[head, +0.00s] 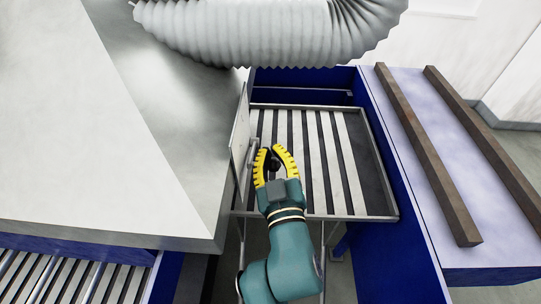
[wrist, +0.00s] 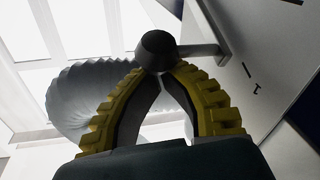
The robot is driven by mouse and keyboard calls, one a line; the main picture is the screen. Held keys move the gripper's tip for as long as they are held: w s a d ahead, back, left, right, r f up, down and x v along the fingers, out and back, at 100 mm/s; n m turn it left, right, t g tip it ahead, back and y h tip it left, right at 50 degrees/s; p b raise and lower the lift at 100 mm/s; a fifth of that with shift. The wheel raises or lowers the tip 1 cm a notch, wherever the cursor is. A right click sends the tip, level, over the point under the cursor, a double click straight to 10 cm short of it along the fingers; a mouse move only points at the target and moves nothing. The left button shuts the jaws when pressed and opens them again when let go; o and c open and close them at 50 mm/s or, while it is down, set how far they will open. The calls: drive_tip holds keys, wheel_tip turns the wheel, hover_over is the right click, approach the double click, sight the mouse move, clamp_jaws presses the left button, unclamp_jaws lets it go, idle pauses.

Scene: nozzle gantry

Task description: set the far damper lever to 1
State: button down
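The damper lever shows in the wrist view as a dark round knob (wrist: 154,48) on a pale grey bar (wrist: 203,49) that runs right to a pale panel (wrist: 255,45). The panel carries a short black dash and a small mark that looks like a 1 (wrist: 256,88), below and right of the bar. My gripper (head: 272,150) has yellow ribbed fingers, also in the wrist view (wrist: 160,72). Their tips close in on the knob from both sides, and it appears pinched between them. In the head view the knob (head: 274,162) is dark and partly hidden by the fingers.
A large metal housing (head: 160,120) stands left of my gripper, its side plate (head: 240,130) close by. A slatted tray (head: 345,160) lies beneath. A ribbed duct (head: 250,30) crosses above. Blue framing and a ledge with two brown bars (head: 430,160) lie to the right.

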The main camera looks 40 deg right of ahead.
drive_tip(key=shift+r, duration=0.15)
drive_tip(key=s+a+r, duration=0.2)
drive_tip(key=s+a, duration=0.2)
drive_tip(key=s, duration=0.3)
drive_tip(key=a+r+n+t+y, duration=0.1)
drive_tip(key=a+r+t+y, duration=0.3)
drive_tip(key=r, duration=0.4)
drive_tip(key=a+r+t+y, duration=0.1)
drive_tip(key=a+r+y, duration=0.2)
drive_tip(key=a+r, duration=0.45)
wheel_tip(320, 180, up, 16)
drive_tip(key=p, duration=1.4)
drive_tip(key=shift+w, duration=0.25)
